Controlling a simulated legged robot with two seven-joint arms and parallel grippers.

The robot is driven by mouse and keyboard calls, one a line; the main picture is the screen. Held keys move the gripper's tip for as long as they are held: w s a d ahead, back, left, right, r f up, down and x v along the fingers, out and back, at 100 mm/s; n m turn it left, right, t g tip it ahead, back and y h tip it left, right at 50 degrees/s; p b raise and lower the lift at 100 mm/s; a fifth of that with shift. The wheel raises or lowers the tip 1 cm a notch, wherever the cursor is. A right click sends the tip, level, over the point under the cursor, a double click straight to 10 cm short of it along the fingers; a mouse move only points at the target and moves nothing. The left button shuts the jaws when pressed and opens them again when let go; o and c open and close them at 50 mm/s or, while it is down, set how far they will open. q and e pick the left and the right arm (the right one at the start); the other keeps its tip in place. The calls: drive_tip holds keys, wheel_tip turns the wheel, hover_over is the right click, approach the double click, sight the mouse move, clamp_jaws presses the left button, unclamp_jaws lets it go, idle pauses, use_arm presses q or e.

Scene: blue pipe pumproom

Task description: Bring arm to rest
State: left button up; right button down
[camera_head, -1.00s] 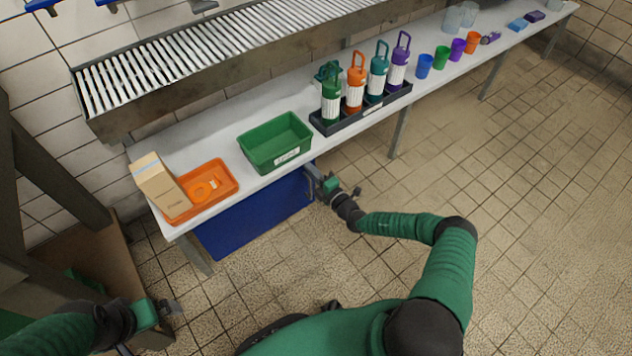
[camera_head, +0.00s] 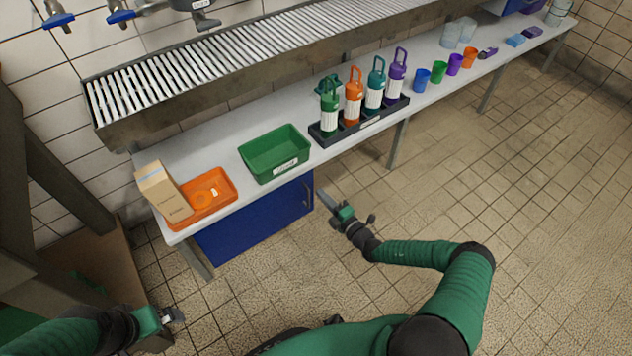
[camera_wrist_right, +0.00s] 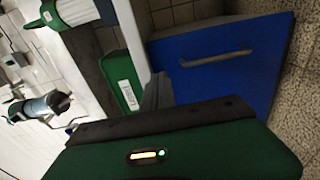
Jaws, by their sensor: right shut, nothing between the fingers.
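My right gripper (camera_head: 325,196) is shut and empty. It hangs over the floor just in front of the bench's front edge, to the right of the blue cabinet and below the bench top. In the right wrist view its fingers (camera_wrist_right: 157,90) point toward the bench edge and the blue cabinet door. My left gripper (camera_head: 172,315) is at the lower left, away from the bench; its fingers are too small to tell whether they are open or shut.
The white bench (camera_head: 228,203) holds an orange tray (camera_head: 226,184), a cardboard box (camera_head: 162,192), a green bin (camera_head: 274,152), a bottle rack (camera_head: 322,137) and several cups. A blue cabinet (camera_head: 255,222) stands below, its handle showing in the wrist view (camera_wrist_right: 215,59). The tiled floor at right is clear.

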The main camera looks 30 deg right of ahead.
drive_tip(key=s+a+r+n+g+y+p, duration=0.1)
drive_tip(key=s+a+r+n+g+y, duration=0.25)
drive_tip(key=s+a+n+g, duration=0.8)
drive_tip(key=s+a+r+n+g+y, duration=0.35)
drive_tip(key=s+a+n+y, duration=0.2)
drive_tip(key=n, duration=1.05)
drive_tip(key=s+d+r+n+g+h, duration=0.25)
drive_tip(key=s+r+n+h, duration=0.35)
drive_tip(key=n, duration=0.7)
use_arm(q)
drive_tip(key=w+p+v, duration=0.2)
drive_tip(key=p+v, duration=0.9)
drive_tip(key=v, duration=0.1)
drive_tip(key=w+r+p+v, duration=0.1)
drive_tip(key=w+p+v, duration=0.2)
drive_tip(key=p+v, duration=0.8)
drive_tip(key=w+r+p+v, duration=0.1)
drive_tip(key=w+p+v, duration=0.2)
drive_tip(key=p+v, duration=0.9)
drive_tip(key=shift+s+r+p, duration=0.15)
drive_tip(key=shift+r+p, duration=0.15)
drive_tip(key=shift+p, duration=0.1)
use_arm(e)
wheel_tip(320, 180, up, 46)
drive_tip(key=n+t+h, duration=0.2)
drive_tip(key=n+h, duration=0.3)
drive_tip(key=n, duration=0.7)
drive_tip(key=shift+f, duration=0.25)
